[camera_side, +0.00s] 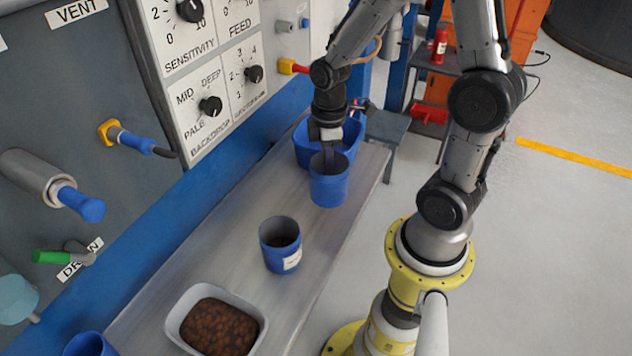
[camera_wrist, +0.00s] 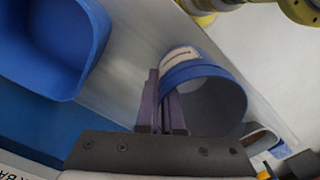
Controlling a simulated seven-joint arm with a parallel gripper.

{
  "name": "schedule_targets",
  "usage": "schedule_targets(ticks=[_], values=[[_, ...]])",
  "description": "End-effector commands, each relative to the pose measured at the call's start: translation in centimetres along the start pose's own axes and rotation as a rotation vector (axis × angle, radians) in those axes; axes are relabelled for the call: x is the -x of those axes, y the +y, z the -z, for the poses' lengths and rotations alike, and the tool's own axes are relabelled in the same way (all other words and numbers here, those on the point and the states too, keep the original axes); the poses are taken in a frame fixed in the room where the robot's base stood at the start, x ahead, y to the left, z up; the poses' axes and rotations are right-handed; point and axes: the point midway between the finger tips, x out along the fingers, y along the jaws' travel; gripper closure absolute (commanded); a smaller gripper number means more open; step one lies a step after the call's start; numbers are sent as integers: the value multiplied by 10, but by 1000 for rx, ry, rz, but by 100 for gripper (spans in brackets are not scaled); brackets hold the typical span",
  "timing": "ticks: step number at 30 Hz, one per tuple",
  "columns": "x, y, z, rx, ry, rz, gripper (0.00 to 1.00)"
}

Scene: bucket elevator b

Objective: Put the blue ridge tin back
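My gripper (camera_side: 328,153) points down at the far part of the bench. Its two purple fingers (camera_wrist: 162,88) are close together across the wall of a blue tin (camera_side: 328,188), one outside and one inside the rim. This tin (camera_wrist: 205,75) has a raised band near its rim, a pale label and an empty-looking grey inside. I cannot tell whether its base touches the bench. A second blue tin (camera_side: 279,250), with a white label and dark contents, stands upright nearer the camera. Part of another blue one (camera_side: 90,346) shows at the bottom left. Which bears the ridge name is unreadable.
A blue bin (camera_side: 302,148) stands just behind the held tin; it fills the upper left of the wrist view (camera_wrist: 45,50). A white tray (camera_side: 259,322) of brown pieces sits at the near end of the grey bench (camera_side: 215,248). The control panel (camera_side: 215,65) borders the bench's left.

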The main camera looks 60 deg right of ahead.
Motion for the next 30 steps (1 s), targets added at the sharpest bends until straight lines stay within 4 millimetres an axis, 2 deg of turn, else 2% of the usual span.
schedule_targets(ticks=[3, 7, 13, 19, 30], values=[[-19, 11, 10, 0, -2, 3, 100], [-30, 19, 16, 0, -1, 1, 100], [-41, 25, 22, 0, -1, 1, 100], [-67, 25, 22, 0, -1, 2, 100], [-71, 26, 22, 0, 0, -1, 100]])
